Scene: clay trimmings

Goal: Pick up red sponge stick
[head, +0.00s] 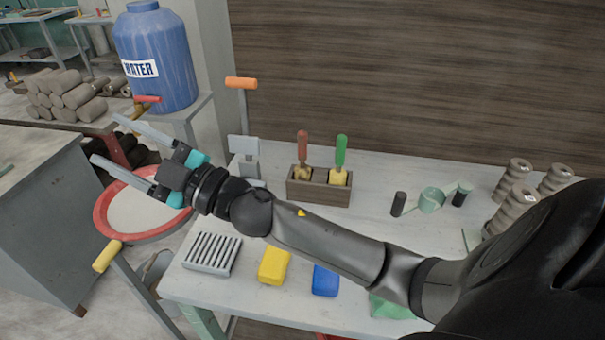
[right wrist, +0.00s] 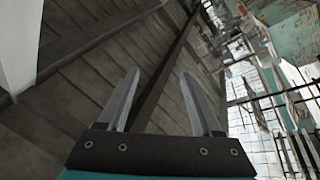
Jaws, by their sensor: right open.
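A stick with a red handle (head: 303,143) and a yellow sponge-like base stands in a brown wooden holder (head: 317,197) on the white table, next to a similar stick with a green handle (head: 340,151). My right gripper (head: 119,139) is open and empty, stretched out left of the holder, in front of the blue water barrel and above the red-rimmed basin. In the right wrist view its two fingers (right wrist: 157,103) are apart with nothing between them, facing a dark plank-like surface. My left gripper does not show.
A blue water barrel (head: 172,75) and red-rimmed basin (head: 103,222) stand left.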

